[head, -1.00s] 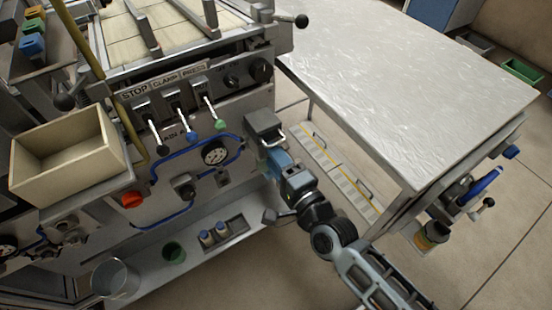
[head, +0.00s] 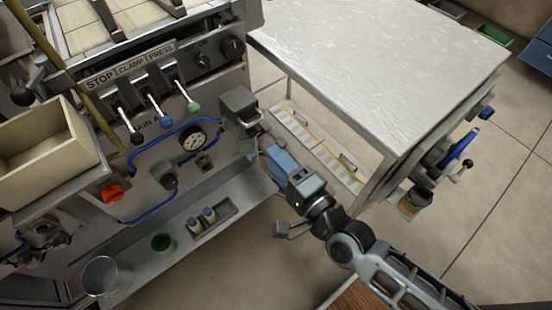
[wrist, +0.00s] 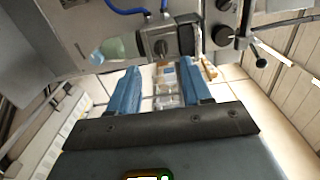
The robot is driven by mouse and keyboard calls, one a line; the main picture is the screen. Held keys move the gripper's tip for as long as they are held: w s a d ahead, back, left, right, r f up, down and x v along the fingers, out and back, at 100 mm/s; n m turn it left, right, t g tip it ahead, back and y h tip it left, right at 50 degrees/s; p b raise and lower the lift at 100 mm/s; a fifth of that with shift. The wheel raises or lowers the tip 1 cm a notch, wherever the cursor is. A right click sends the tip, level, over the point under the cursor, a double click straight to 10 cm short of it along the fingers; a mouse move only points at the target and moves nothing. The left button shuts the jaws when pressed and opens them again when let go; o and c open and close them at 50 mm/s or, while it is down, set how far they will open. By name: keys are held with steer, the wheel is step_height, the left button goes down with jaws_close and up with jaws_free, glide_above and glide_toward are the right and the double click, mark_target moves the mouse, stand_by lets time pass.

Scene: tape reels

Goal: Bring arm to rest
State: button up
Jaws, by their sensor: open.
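My gripper (head: 268,158) reaches in from the lower right in the head view, its blue fingers pointing toward the right end of the grey machine (head: 70,255). In the wrist view the two blue fingers of my gripper (wrist: 160,90) stand apart with nothing held between them. Ahead of them is a grey box with a dark face (wrist: 170,40) on the machine's side. This grey box (head: 239,104) also shows in the head view, beyond the fingertips. Whether a finger touches the machine cannot be told.
The metal-topped table (head: 390,60) stands to the right, close to my arm. A beige bin (head: 40,150), three levers, a gauge (head: 192,141) and a red knob (head: 112,193) are on the machine. A clear cup (head: 101,277) and green cup (head: 163,243) stand on its lower ledge. Floor is open at right.

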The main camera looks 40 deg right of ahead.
stand_by(0.3)
steer(key=s+r+n+g+p, duration=0.1)
steer(key=s+r+n, duration=0.6)
steer(key=s, duration=0.6)
steer(key=s+r+n+g+p, duration=0.1)
steer(key=s+r+n+g, duration=0.1)
steer(key=s+r+n, duration=0.6)
steer(key=s+n, duration=0.3)
steer(key=s, duration=0.1)
steer(key=shift+s+d+p, duration=0.35)
steer(key=shift+p, duration=0.05)
steer(key=shift+o, duration=0.2)
